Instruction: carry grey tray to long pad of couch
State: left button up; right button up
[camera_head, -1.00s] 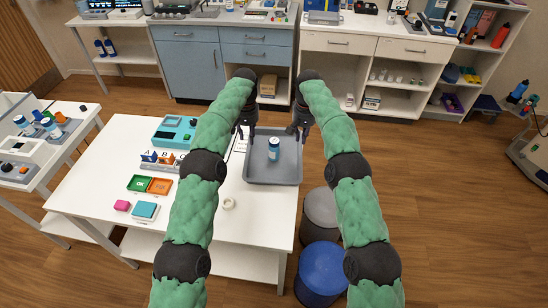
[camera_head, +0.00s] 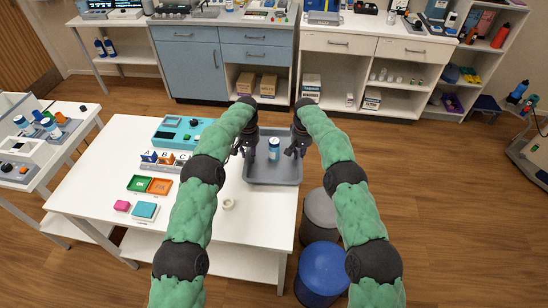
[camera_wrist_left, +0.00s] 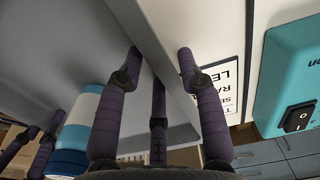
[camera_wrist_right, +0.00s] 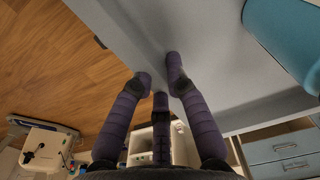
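The grey tray (camera_head: 272,181) lies on the right end of the white table, with a blue-and-white bottle (camera_head: 274,150) upright in it. My left gripper (camera_head: 244,148) is at the tray's left wall. In the left wrist view its fingertips (camera_wrist_left: 159,55) are apart, one on each side of the wall. My right gripper (camera_head: 293,150) is at the tray's right wall. In the right wrist view its fingertips (camera_wrist_right: 158,68) are close together at the wall; whether they clamp it is unclear. The couch and its long pad are not in view.
The white table (camera_head: 105,170) also holds a teal device (camera_head: 175,130), green and orange trays, small blocks and a tape ring (camera_head: 228,204). A grey stool (camera_head: 319,210) and a blue stool (camera_head: 321,270) stand close to its right side. Open wooden floor (camera_head: 440,200) lies further right.

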pick_arm(q)
jog(key=c, duration=0.3)
pick_arm(e)
jog(key=shift+c, duration=1.4)
pick_arm(q)
grip_shut()
pick_arm(e)
grip_shut()
pick_arm(q)
jog(key=shift+r, duration=0.15)
pick_arm(e)
jog(key=shift+r, duration=0.15)
